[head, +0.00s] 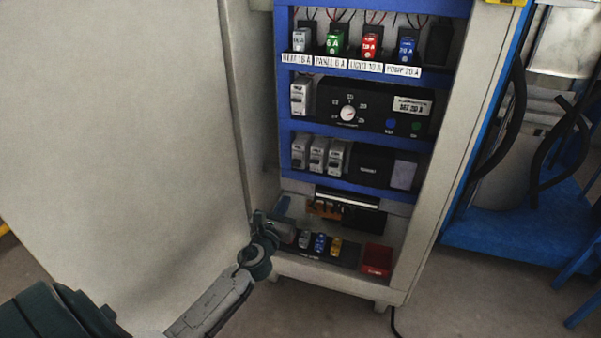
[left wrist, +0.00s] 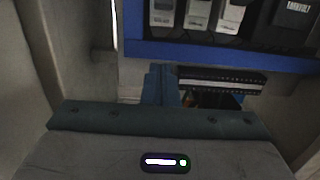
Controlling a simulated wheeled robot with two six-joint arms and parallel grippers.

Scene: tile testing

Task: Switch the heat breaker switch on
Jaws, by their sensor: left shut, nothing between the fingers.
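Three pale breaker switches stand side by side on the third row of the open cabinet: the left one (head: 299,152), the middle one (head: 317,155) and the right one (head: 336,158). I cannot tell in the head view which is the heat breaker. The left wrist view shows the left breaker (left wrist: 166,14), the middle one (left wrist: 198,14) and the right one (left wrist: 231,15) above a blue rail; their small labels are too blurred to read. My left gripper (head: 283,206) is shut and empty, below and left of the breakers, and its fingers (left wrist: 160,84) point into the cabinet. My right gripper is out of view.
The open cabinet door (head: 120,120) stands left of my arm. Coloured fuses above a label strip (head: 350,64) fill the top row; a dial panel (head: 370,107) lies below.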

